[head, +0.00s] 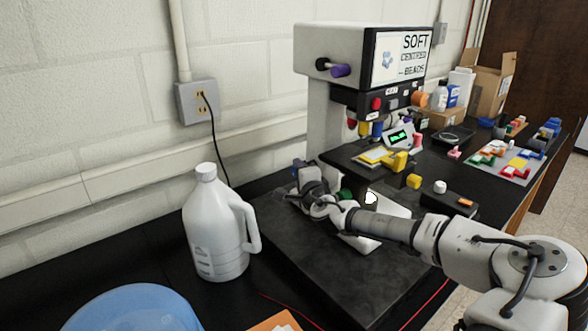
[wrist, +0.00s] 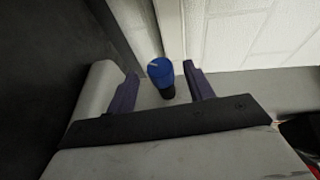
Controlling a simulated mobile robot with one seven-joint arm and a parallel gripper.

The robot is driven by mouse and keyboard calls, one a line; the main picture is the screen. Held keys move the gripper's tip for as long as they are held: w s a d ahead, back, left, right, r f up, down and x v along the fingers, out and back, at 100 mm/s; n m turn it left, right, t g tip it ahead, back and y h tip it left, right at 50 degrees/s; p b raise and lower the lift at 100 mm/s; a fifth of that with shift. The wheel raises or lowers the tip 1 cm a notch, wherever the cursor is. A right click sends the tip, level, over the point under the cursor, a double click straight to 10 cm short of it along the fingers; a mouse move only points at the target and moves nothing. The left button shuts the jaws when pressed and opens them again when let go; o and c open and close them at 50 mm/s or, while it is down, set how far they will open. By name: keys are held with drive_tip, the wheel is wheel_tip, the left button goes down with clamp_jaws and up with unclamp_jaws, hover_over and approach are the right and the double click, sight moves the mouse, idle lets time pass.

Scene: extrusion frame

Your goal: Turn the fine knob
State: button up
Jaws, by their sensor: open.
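A blue round knob (wrist: 160,70) on a short black stem shows in the wrist view, which I take for the fine knob. My gripper (wrist: 161,88) is open, with one dark purple finger on each side of the knob. Small gaps show between the fingers and the knob, and nothing is held. In the head view my gripper (head: 298,172) is low at the left side of the grey machine (head: 324,110). I cannot make out the blue knob there.
A white jug (head: 212,235) stands left of the machine's dark base (head: 300,255). A purple knob (head: 340,71) sticks out higher on the machine. Yellow blocks (head: 395,161) lie on its stage. A blue round thing (head: 133,308) is at the front left.

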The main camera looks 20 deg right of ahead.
drive_tip(key=shift+w+d+f, duration=0.1)
drive_tip(key=shift+w+f, duration=0.05)
drive_tip(key=shift+w, duration=1.15)
drive_tip(key=shift+w+f, duration=0.15)
drive_tip(key=shift+w, duration=1.15)
drive_tip(key=c, duration=1)
drive_tip(key=shift+o, duration=0.2)
drive_tip(key=shift+f+b, duration=0.2)
drive_tip(key=shift+b, duration=0.45)
drive_tip(key=t+b, duration=0.1)
drive_tip(key=b, duration=0.1)
drive_tip(key=shift+f+b, duration=0.1)
drive_tip(key=shift+b, duration=0.2)
drive_tip(key=m+t+b, duration=0.1)
drive_tip(key=b, duration=0.4)
drive_tip(key=t+b, duration=0.2)
drive_tip(key=b, duration=0.3)
drive_tip(key=shift+r+m, duration=0.3)
drive_tip(key=shift+m, duration=0.1)
drive_tip(key=shift+r+t+h+b, duration=0.3)
drive_tip(key=shift+t+b, duration=0.1)
drive_tip(key=shift+b, duration=0.45)
drive_tip(key=shift+r+m, duration=0.1)
drive_tip(key=shift+m, duration=0.2)
drive_tip(key=shift+r, duration=0.1)
